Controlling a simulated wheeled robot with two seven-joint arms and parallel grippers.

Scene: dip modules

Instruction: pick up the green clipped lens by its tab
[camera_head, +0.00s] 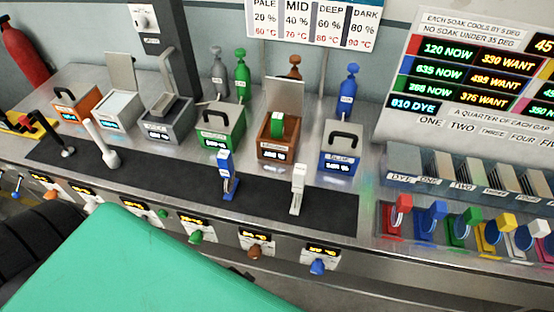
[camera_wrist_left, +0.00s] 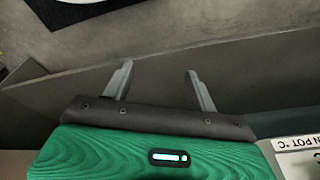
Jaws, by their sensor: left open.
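A clip with a green tab (camera_head: 469,217) stands in the front rack at the right in the head view, between a blue clip and a yellow clip. A dark disc shows below its tab. My right gripper is not in view.
Several lidded pots line the bench, including a green pot (camera_head: 221,124) and a blue pot (camera_head: 341,146). A blue stand (camera_head: 227,175) and a white stand (camera_head: 298,188) are on the dark mat (camera_head: 336,207). A slotted tray (camera_head: 470,193) sits behind the clips.

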